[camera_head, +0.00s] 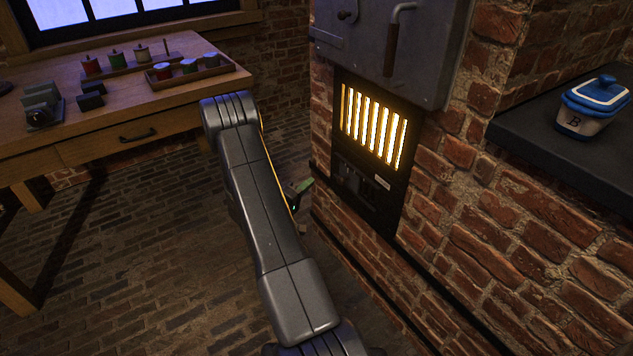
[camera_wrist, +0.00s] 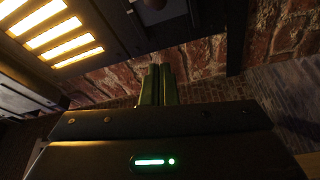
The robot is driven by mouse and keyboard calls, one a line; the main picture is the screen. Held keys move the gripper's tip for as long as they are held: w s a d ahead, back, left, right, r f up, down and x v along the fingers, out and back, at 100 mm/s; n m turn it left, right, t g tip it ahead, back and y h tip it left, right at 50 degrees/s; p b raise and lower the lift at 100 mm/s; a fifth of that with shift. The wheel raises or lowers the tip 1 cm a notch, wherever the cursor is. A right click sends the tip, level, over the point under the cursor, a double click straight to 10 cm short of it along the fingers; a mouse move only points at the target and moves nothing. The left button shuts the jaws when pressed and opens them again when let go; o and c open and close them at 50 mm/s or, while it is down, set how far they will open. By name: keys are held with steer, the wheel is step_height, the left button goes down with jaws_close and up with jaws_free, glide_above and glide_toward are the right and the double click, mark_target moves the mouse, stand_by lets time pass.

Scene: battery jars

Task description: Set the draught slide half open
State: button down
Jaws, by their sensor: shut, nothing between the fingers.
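The draught front (camera_head: 372,125) is set in the brick stove, with a row of tall slots glowing yellow-orange. Below the slots is a dark recessed section (camera_head: 355,185) with a small pale label (camera_head: 382,183); its details are too dark to tell. How far the slide stands open cannot be read for certain. My gripper (camera_head: 303,187) is to the left of the draught front, apart from it. In the wrist view my gripper (camera_wrist: 157,85) is shut and empty, pointing at brickwork, with the glowing slots (camera_wrist: 62,38) at upper left.
A grey metal door (camera_head: 395,45) with a handle is above the slots. A dark ledge (camera_head: 530,145) at right carries a blue-lidded jar (camera_head: 593,105) marked B. A wooden workbench (camera_head: 120,100) with spools and a tray stands at left. The brick floor (camera_head: 150,260) between is clear.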

mark_target(339, 181)
steer(key=shift+w+d+f+b, duration=0.1)
steer(key=shift+w+d+b, duration=0.5)
steer(key=shift+d, duration=0.6)
steer(key=shift+w+d+b, duration=0.5)
steer(key=shift+w+d, duration=0.25)
steer(key=shift+d, duration=0.5)
steer(key=shift+w+d+f+b, duration=0.1)
steer(key=shift+w+d+b, duration=0.5)
steer(key=shift+d, duration=0.6)
steer(key=shift+s+d, duration=0.95)
steer(key=shift+s, duration=0.3)
